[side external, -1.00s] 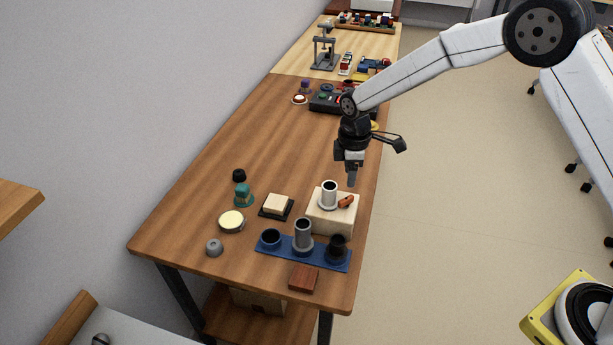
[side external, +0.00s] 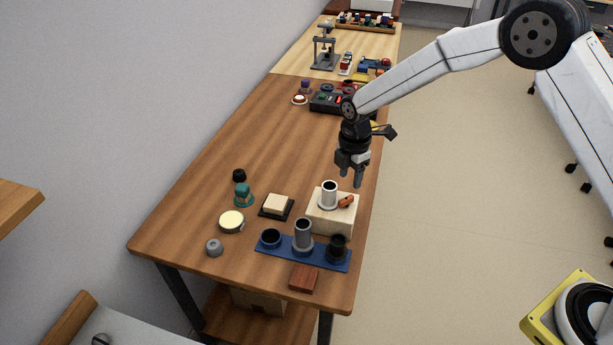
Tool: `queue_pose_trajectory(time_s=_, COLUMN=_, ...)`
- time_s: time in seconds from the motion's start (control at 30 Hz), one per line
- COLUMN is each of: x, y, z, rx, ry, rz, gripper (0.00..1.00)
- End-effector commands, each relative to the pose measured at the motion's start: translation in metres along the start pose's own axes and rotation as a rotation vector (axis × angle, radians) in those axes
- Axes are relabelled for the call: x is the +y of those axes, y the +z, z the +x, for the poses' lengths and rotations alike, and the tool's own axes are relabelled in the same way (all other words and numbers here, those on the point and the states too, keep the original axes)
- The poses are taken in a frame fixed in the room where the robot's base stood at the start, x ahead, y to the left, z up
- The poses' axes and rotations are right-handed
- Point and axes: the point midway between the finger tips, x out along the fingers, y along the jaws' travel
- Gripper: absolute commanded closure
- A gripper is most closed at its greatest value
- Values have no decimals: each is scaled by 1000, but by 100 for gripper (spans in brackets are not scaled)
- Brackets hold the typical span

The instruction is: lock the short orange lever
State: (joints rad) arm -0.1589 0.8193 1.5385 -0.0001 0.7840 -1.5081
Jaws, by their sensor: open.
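The short orange lever (side external: 346,202) sits on top of a cream block (side external: 331,222), at the right of a white and grey cylinder (side external: 329,194) on the same block. My gripper (side external: 351,182) points down just above and behind the lever. Its two fingers are apart, with nothing between them. It appears clear of the lever, though the exact gap is hard to judge from this view. Whether the lever is locked cannot be told at this size.
In front of the block, a blue tray (side external: 262,251) holds several dark and grey cylinders. A reddish-brown block (side external: 304,279) lies at the front edge. A cream square on a dark base (side external: 277,206), a round tin (side external: 232,221) and a teal figure (side external: 243,194) stand left.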

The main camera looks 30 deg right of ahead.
Motion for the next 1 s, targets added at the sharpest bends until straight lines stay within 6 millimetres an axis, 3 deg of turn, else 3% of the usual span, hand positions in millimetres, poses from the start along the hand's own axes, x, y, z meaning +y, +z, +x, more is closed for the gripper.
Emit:
queue_pose_trajectory(time_s=0.5, x=0, y=0, z=58, rx=-1, ry=-1, rz=1, gripper=46)
queue_pose_trajectory(time_s=1.0, x=0, y=0, z=69, rx=-1, ry=0, rz=1, gripper=46)
